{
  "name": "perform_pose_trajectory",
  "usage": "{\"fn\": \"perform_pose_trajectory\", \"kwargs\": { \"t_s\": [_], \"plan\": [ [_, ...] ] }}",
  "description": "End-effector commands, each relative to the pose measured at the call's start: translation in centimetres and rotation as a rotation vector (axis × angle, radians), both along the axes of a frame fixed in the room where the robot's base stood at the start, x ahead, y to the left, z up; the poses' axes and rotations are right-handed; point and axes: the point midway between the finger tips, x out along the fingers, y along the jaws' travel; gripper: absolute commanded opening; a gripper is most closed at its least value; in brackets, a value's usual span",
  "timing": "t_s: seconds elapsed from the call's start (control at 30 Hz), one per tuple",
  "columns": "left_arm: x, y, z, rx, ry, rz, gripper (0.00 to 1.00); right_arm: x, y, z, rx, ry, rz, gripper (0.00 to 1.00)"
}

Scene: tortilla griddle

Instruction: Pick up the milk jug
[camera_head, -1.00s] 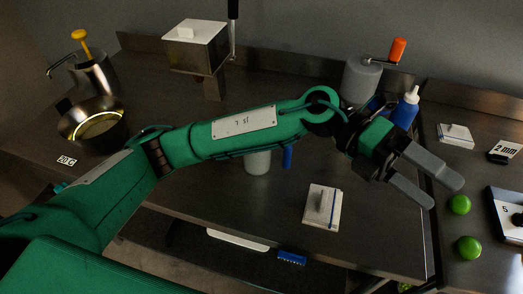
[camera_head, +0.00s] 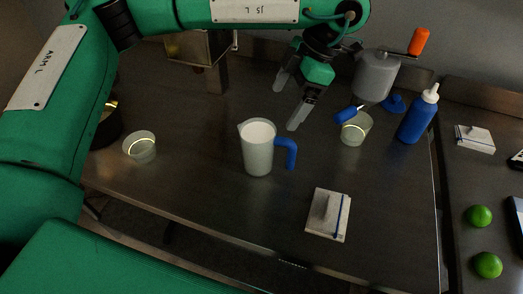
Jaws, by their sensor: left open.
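The milk jug (camera_head: 258,152) stands upright on the steel counter, a pale see-through pitcher with white contents and a blue handle on its right side. My left gripper (camera_head: 289,105) is open and empty, pointing down behind and to the right of the jug, apart from it. Its two grey fingers are spread, the nearer one closest to the jug's handle. My left arm arches across the top of the view. My right gripper is not in view.
A clear cup (camera_head: 140,147) stands left of the jug. Another clear cup (camera_head: 355,130), a blue bottle (camera_head: 417,118) and a grey grinder (camera_head: 375,78) with an orange knob stand to the right. A white press block (camera_head: 327,216) lies in front. Limes (camera_head: 480,216) lie at right.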

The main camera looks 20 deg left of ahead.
Motion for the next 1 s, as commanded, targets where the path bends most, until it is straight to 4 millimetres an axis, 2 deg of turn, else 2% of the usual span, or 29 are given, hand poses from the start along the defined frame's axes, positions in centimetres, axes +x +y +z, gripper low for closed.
{"fn": "perform_pose_trajectory", "kwargs": {
  "t_s": [0.1, 0.3, 0.5, 0.7, 0.83, 1.0],
  "plan": [
    [-0.5, 1.0, -2.2, -0.001, 0.006, 0.000, 0.96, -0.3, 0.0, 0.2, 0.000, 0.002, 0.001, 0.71],
    [-1.0, 2.1, -5.3, -0.002, 0.004, -0.001, 0.96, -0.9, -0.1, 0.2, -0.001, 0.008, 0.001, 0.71],
    [-1.2, 2.7, -6.4, -0.003, 0.004, 0.000, 0.96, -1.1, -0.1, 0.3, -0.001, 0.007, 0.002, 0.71],
    [-1.4, 4.6, -8.5, -0.003, 0.005, -0.001, 0.96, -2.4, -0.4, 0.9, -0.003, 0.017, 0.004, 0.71],
    [-1.6, 5.0, -10.1, -0.004, 0.005, -0.002, 0.96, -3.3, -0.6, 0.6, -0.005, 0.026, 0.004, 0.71],
    [-1.7, 5.2, -10.7, -0.005, 0.003, -0.001, 0.96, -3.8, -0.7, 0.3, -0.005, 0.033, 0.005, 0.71]
  ]
}}
